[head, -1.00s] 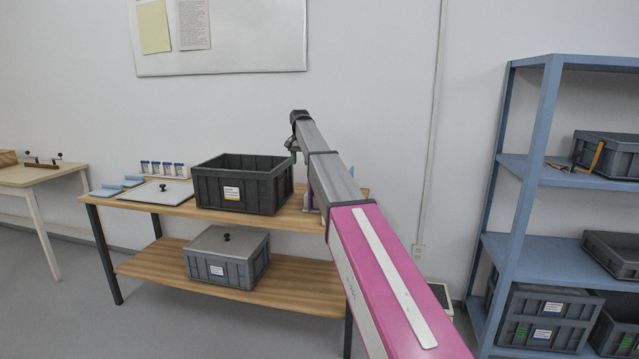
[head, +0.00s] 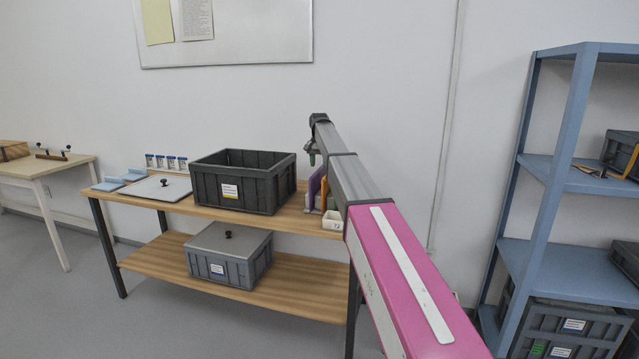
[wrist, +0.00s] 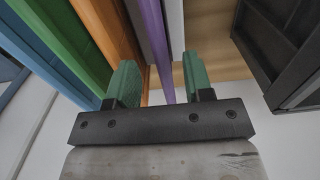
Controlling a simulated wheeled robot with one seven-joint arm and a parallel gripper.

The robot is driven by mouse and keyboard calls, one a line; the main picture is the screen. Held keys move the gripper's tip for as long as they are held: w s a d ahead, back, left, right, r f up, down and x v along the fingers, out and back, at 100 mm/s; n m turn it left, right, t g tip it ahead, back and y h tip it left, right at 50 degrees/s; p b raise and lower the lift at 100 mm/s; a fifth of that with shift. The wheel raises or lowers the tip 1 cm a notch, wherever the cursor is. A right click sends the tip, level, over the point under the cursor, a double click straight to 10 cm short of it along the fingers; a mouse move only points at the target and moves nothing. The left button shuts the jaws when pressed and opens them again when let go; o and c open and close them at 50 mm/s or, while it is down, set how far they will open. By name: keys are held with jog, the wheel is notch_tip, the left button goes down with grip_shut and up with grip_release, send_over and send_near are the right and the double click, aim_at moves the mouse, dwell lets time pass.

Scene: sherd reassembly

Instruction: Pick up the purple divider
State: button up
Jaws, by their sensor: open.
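The purple divider (wrist: 156,45) stands on edge and runs between the two green fingertips of my gripper (wrist: 157,78) in the wrist view. The jaws are open, with space visible on both sides of the divider. In the head view the purple divider (head: 315,188) stands on the table right of the grey crate, partly hidden by my arm. My gripper (head: 312,158) is over it there, pointing down. In the wrist view an orange divider (wrist: 108,30) is close beside the left finger.
Green (wrist: 58,40) and blue (wrist: 10,75) dividers stand left of the orange one. The open grey crate (head: 235,190) is close on the other side. A small white bin (head: 332,221) sits at the table's front edge. A blue shelf (head: 550,170) stands to the right.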

aim_at(319, 185)
notch_tip(319, 185, down, 6)
jog(key=shift+f, duration=0.1)
dwell(0.4)
jog(key=shift+c, duration=0.3)
grip_shut()
